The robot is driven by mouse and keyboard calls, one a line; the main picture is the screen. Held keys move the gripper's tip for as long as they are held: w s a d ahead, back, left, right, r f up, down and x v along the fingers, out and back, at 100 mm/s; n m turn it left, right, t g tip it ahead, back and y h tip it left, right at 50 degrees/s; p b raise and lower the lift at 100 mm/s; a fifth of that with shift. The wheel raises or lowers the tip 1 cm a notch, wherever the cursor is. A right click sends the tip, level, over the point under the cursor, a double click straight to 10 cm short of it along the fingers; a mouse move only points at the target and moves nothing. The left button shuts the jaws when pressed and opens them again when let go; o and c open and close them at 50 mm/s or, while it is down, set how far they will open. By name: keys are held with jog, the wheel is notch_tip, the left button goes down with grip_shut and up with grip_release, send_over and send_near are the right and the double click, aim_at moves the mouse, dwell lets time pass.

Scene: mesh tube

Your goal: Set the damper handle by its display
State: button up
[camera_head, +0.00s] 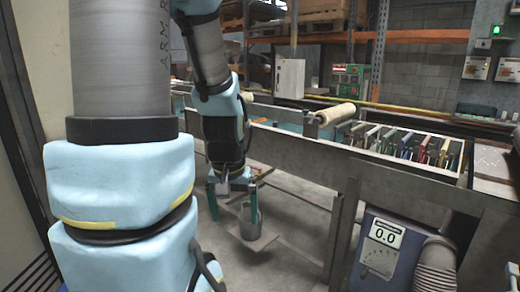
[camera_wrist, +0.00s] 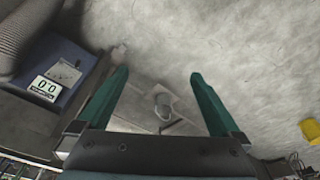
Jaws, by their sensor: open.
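A display (camera_head: 386,234) on a blue box (camera_head: 370,265) at the lower right reads 0.0; it also shows at the left of the wrist view (camera_wrist: 46,86). A grey round duct piece (camera_head: 250,224) stands on a flat plate near the floor; in the wrist view it (camera_wrist: 162,101) lies between and beyond my fingers. A thin dark bar (camera_wrist: 173,124) beside it may be the damper handle; I cannot tell for sure. My gripper (camera_head: 232,198) is open and points down above the duct piece.
A ribbed hose (camera_head: 437,266) joins the blue box. A metal bench frame (camera_head: 345,225) with a row of coloured parts (camera_head: 410,146) stands behind and to the right. A yellow object (camera_wrist: 310,129) lies at the right of the wrist view. The concrete floor around the plate is mostly clear.

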jog(key=shift+s+a+r, duration=0.25)
jog(key=shift+s+a, duration=0.15)
jog(key=shift+s, duration=0.15)
dwell(1.1)
